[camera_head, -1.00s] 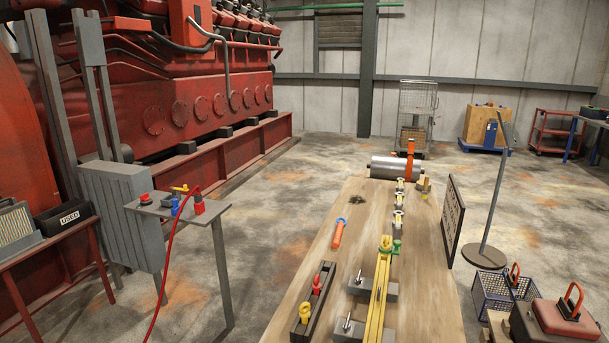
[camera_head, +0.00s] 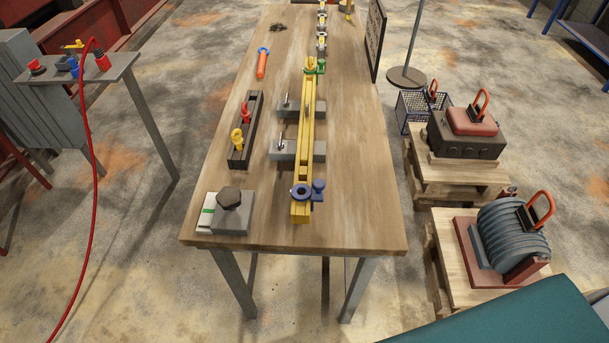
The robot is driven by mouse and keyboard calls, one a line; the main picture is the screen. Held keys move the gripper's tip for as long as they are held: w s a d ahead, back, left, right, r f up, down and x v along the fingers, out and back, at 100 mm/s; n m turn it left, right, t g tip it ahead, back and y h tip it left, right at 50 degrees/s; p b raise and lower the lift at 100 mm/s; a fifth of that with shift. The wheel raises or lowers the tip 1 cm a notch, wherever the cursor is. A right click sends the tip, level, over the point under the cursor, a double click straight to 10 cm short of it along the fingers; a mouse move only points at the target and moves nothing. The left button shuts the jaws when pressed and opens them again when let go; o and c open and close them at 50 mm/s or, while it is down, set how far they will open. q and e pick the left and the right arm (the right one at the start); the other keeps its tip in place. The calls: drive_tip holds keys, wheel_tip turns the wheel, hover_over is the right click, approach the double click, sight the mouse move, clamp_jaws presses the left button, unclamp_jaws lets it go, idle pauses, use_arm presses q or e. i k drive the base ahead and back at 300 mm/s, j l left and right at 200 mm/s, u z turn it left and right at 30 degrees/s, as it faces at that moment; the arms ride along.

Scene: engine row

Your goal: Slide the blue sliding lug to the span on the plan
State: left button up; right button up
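The blue sliding lug (camera_head: 301,191) sits at the near end of a long yellow bar (camera_head: 306,140) on the wooden workbench. A blue knob stands on its right side. A green lug (camera_head: 312,66) sits near the bar's far end. The bar rests across two grey blocks (camera_head: 314,151) with upright pins. A dark upright board (camera_head: 376,38) stands at the bench's right edge, seen nearly edge-on. A white and green sheet (camera_head: 205,216) lies partly under a grey block. I cannot read either, so I cannot tell which is the plan. Neither of my grippers is in view.
On the wooden workbench (camera_head: 360,200), a dark holder (camera_head: 247,130) with a yellow and a red piece lies left of the bar. An orange tool (camera_head: 262,64) lies farther back. Pallets with machine parts (camera_head: 509,238) stand to the right. A small side table (camera_head: 84,68) stands left.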

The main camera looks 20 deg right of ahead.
sight(316, 192)
drive_tip(key=i+j+z, duration=0.1)
drive_tip(key=z, duration=0.35)
drive_tip(key=j+z, duration=0.2)
drive_tip(key=z, duration=0.2)
drive_tip(key=j+z, duration=0.2)
drive_tip(key=z, duration=0.25)
drive_tip(key=j+z, duration=0.15)
drive_tip(key=j, duration=0.35)
drive_tip(key=j+z, duration=0.15)
drive_tip(key=j, duration=0.35)
drive_tip(key=j+z, duration=0.2)
drive_tip(key=j, duration=0.3)
drive_tip(key=k+j+z, duration=0.15)
drive_tip(key=j, duration=0.35)
drive_tip(key=k+j+z, duration=0.15)
drive_tip(key=j, duration=0.8)
drive_tip(key=k+j, duration=0.15)
drive_tip(key=j, duration=0.25)
